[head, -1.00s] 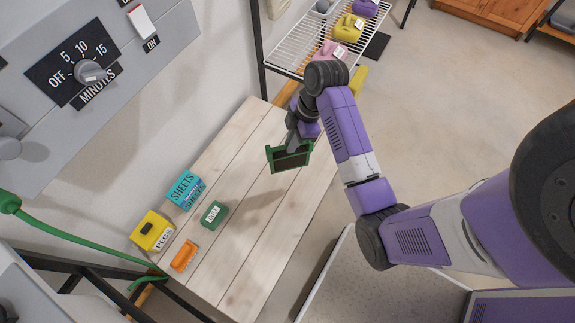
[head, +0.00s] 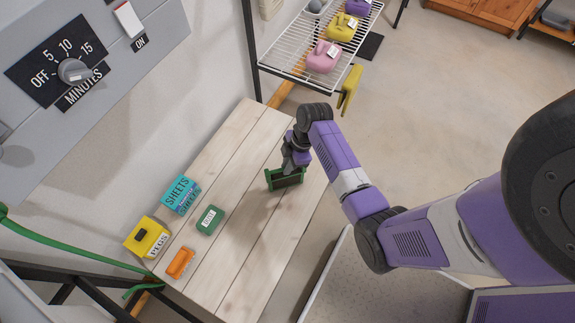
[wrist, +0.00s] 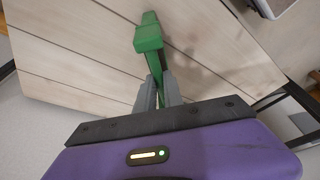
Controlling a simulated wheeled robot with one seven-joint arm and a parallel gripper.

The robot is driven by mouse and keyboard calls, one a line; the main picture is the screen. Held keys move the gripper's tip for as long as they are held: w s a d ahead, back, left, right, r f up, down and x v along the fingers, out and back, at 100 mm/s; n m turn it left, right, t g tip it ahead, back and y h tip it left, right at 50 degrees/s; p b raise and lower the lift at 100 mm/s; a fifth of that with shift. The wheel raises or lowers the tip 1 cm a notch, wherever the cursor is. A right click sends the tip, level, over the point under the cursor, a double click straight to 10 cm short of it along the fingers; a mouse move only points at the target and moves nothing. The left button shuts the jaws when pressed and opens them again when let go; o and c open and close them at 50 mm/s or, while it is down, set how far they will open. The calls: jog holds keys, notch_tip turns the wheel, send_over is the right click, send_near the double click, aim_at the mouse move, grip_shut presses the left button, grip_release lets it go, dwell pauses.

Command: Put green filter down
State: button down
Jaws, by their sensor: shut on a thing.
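The green filter (head: 284,181) is a green frame with a dark panel. It is at the wooden table (head: 222,262), near the table's right side in the head view. My gripper (head: 297,160) is above it and shut on it. In the wrist view the green filter (wrist: 149,40) sticks out beyond my gripper (wrist: 158,88), between the grey fingers, with the planks behind it. I cannot tell whether its lower edge touches the planks.
On the table's left part are a teal sheets box (head: 180,194), a yellow pegs box (head: 147,237), a green labelled box (head: 210,219) and an orange brush (head: 180,263). The table's middle is clear.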

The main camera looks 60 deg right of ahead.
jog(key=shift+f, duration=0.1)
jog(key=c, duration=1.5)
grip_release()
jog(key=shift+o, duration=0.2)
jog(key=p+v, duration=0.2)
jog(key=v, duration=1)
jog(key=s+a+m+t+h, duration=0.45)
jog(key=s+a, duration=0.35)
jog(key=a, duration=0.3)
jog(key=s+a+r+m+t+y, duration=0.1)
jog(key=s+a+r+t, duration=0.3)
jog(key=r, duration=0.7)
jog(key=s+a+r+m+t+y, duration=0.1)
jog(key=s+a+r+m+t, duration=0.3)
jog(key=r, duration=0.8)
jog(key=a, duration=0.2)
jog(key=shift+a, duration=0.3)
jog(key=shift+f, duration=0.1)
